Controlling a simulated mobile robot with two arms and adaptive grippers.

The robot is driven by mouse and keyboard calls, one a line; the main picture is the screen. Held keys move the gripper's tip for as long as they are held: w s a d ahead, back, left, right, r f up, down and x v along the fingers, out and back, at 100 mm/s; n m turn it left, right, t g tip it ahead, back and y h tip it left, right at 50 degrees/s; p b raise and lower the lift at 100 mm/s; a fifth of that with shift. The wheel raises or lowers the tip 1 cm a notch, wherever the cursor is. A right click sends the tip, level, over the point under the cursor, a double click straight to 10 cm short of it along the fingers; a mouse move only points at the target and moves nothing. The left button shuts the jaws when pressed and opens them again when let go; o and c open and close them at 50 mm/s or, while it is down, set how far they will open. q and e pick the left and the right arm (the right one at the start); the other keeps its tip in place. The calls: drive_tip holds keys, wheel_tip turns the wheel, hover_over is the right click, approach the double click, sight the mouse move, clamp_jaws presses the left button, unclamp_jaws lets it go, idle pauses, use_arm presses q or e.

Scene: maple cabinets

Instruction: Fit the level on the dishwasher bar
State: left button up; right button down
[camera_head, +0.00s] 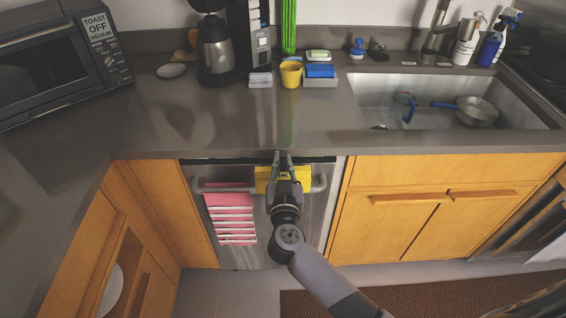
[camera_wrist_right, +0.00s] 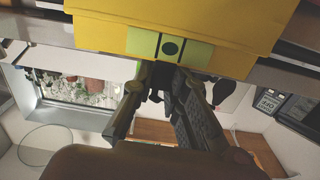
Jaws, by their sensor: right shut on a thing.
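The yellow level (camera_head: 263,178) is at the metal dishwasher bar (camera_head: 322,184), right of a pink striped towel. My right gripper (camera_head: 283,168) is shut on the level near its middle. The level shows on both sides of the fingers. In the right wrist view the level (camera_wrist_right: 95,28) covers the middle of the bar (camera_wrist_right: 288,74), which shows on either side. A pale green block with a dark round spot sits on the level at the fingertips (camera_wrist_right: 165,68). I cannot tell if the level is seated on the bar. My left gripper is not in view.
The pink towel (camera_head: 230,212) hangs from the bar's left part. The grey countertop (camera_head: 220,125) above is clear at its front. A sink (camera_head: 450,118) holding a pan is on the right. A toaster oven (camera_head: 55,60) and a coffee maker (camera_head: 215,50) stand at the back.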

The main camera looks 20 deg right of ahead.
sight(283, 178)
drive_tip(key=shift+f+b, duration=1.1)
drive_tip(key=shift+f, duration=1.2)
drive_tip(key=c, duration=1.5)
unclamp_jaws()
drive_tip(key=v, duration=1.2)
drive_tip(key=shift+r, duration=0.1)
